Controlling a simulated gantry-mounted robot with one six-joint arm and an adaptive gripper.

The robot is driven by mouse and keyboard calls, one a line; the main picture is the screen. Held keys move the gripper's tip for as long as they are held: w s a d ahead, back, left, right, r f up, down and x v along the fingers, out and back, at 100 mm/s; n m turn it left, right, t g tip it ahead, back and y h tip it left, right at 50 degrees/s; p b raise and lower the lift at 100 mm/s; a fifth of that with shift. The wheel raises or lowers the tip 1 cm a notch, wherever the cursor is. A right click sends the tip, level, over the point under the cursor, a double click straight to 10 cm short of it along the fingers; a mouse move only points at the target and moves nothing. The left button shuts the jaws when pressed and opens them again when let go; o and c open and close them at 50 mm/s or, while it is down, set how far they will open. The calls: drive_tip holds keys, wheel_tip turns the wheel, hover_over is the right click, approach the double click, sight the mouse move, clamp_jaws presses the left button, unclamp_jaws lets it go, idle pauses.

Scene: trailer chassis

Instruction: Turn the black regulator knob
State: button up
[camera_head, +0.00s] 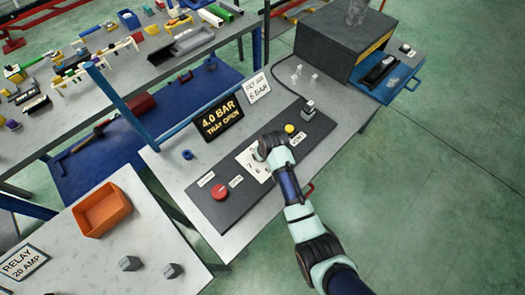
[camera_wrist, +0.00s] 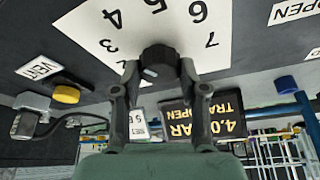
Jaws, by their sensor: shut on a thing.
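The black regulator knob (camera_wrist: 158,60) sits on a white dial card (camera_wrist: 90,30) printed with numbers. A small pale mark shows on the knob's edge. My gripper (camera_wrist: 153,75) has one finger on each side of the knob and is shut on it. In the head view my gripper (camera_head: 262,155) comes down over the dial card (camera_head: 246,160) and hides most of the knob. A black display (camera_head: 220,118) reads "4.0 BAR TRAY OPEN"; it also shows upside down in the wrist view (camera_wrist: 205,115). A white card (camera_head: 257,88) beside it ends in "BAR".
A red button (camera_head: 219,192) and a yellow button (camera_head: 289,129) flank the dial on the dark panel. A grey machine (camera_head: 335,40) with an open blue tray (camera_head: 412,65) stands at the far right. An orange bin (camera_head: 102,210) sits at left.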

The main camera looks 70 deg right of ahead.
drive_tip(key=shift+m, duration=0.3)
drive_tip(key=o, duration=1.1)
drive_tip(key=v, duration=1.2)
drive_tip(key=shift+a, duration=0.1)
